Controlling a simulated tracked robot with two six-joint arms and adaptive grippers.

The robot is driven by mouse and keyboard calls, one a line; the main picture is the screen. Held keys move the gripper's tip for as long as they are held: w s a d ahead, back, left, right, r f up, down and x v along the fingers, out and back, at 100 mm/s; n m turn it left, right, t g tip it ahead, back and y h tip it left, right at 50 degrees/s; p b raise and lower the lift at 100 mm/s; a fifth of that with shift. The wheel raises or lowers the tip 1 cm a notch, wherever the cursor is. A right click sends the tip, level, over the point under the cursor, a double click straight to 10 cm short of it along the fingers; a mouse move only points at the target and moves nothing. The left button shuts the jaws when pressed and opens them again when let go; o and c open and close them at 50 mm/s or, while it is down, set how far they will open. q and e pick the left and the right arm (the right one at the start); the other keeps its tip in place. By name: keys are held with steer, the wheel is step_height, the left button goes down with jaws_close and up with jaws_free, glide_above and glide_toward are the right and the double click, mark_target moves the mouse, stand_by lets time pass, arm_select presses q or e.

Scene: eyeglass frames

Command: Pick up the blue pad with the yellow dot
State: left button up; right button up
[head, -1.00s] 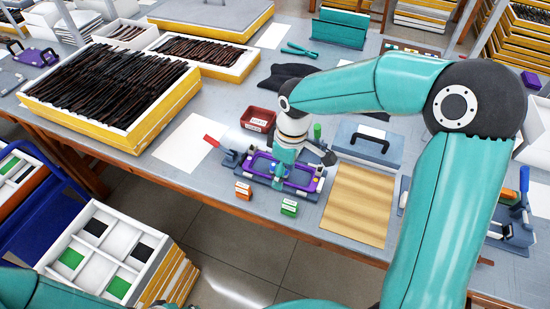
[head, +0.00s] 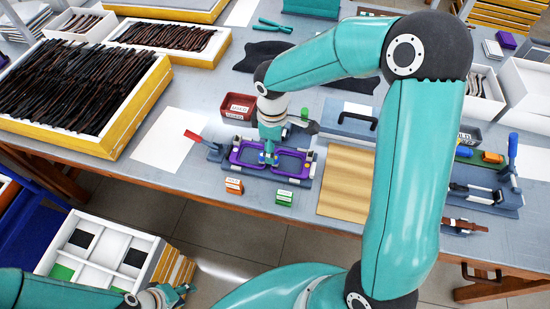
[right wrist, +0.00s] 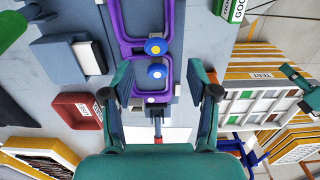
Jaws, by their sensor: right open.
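A purple eyeglass frame (head: 272,164) lies on a grey fixture on the bench. Two round blue pads show at its bridge in the right wrist view: one with a clear yellow dot (right wrist: 155,46), and another with a paler dot (right wrist: 156,71) closer to my gripper. My right gripper (right wrist: 158,92) is open, its fingers on either side of the fixture's centre line, with nothing between the tips. In the head view my right gripper (head: 268,152) is over the frame's bridge and hides part of it. My left gripper (head: 182,294) is low at the bottom left, away from the bench.
A red bin (head: 238,106) stands behind the fixture. Orange (head: 234,186) and green (head: 284,197) label blocks stand in front. A blue-grey case (head: 348,122) and a wooden board (head: 346,182) are to the right. A divided white tray (head: 152,246) stands below the bench.

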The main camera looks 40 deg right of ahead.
mark_target(276, 161)
steer(key=shift+d+f+p, duration=0.2)
steer(key=shift+f, duration=1.3)
steer(key=shift+d+f+p, duration=0.15)
steer(key=shift+f+p, duration=0.05)
steer(key=shift+f, duration=1.3)
steer(key=c, duration=1)
steer(key=shift+r, duration=0.1)
